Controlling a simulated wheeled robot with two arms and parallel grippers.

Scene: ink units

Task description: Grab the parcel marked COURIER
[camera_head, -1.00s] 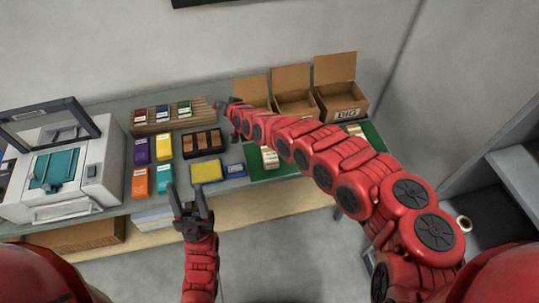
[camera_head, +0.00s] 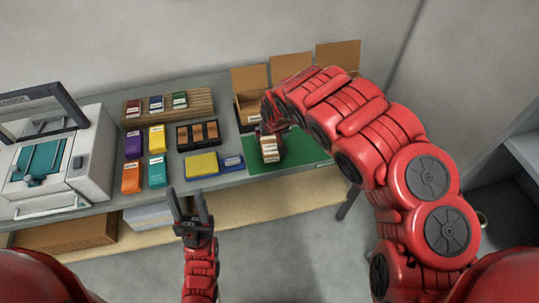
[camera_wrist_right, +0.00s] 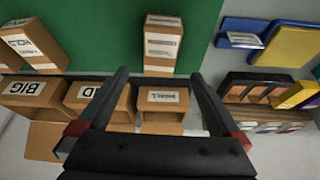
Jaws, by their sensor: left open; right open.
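A brown parcel with white labels (camera_wrist_right: 163,48) lies on the green mat (camera_wrist_right: 105,30) in the right wrist view. It also shows in the head view (camera_head: 269,150). A second brown parcel (camera_wrist_right: 30,45) lies at the left of the wrist view. Their labels are too small or turned to read surely, so I cannot tell which says COURIER. My right gripper (camera_wrist_right: 160,76) is open and empty, with the first parcel ahead between its fingertips; in the head view my arm mostly hides it. My left gripper (camera_head: 188,207) is open and empty in front of the table.
Open cardboard boxes stand behind the mat, one marked BIG (camera_wrist_right: 40,88). Left of the mat lie a yellow pad (camera_head: 201,165), a blue item (camera_head: 231,163), a black tray (camera_head: 198,134) and coloured boxes (camera_head: 132,177). A white printer (camera_head: 92,160) stands far left.

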